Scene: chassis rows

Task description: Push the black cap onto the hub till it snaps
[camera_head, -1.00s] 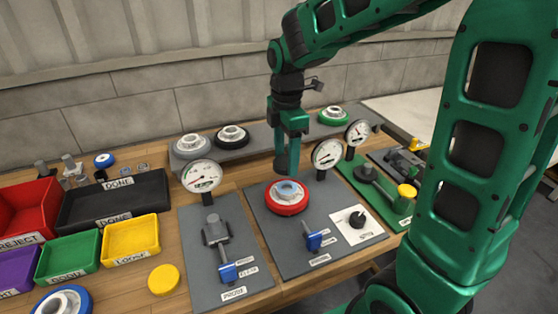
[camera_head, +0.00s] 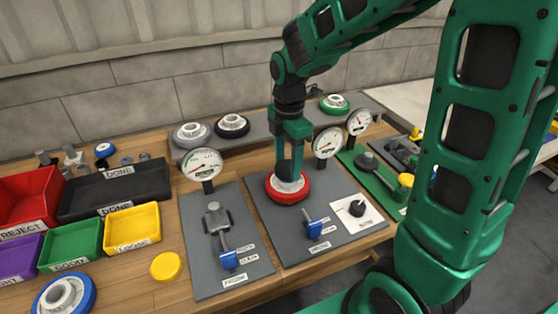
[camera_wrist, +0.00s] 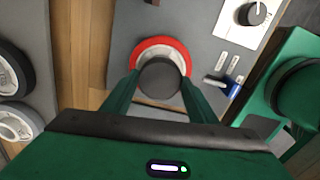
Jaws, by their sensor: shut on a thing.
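The red-rimmed wheel (camera_head: 287,197) with a pale hub (camera_head: 291,187) in its middle lies on the grey middle plate. My gripper (camera_head: 291,172) points straight down over the hub, its tips at or just above it. In the wrist view my gripper (camera_wrist: 158,84) is shut on the round black cap (camera_wrist: 160,77). The cap is hardly visible in the head view. I cannot tell whether the cap touches the hub.
A dial gauge (camera_head: 327,143) stands close to the right of my gripper. A blue-handled clamp (camera_head: 313,228) and a white card with a black knob (camera_head: 356,209) are on the same plate. Other wheels sit on the grey shelf (camera_head: 262,137) behind. Coloured bins stand at left.

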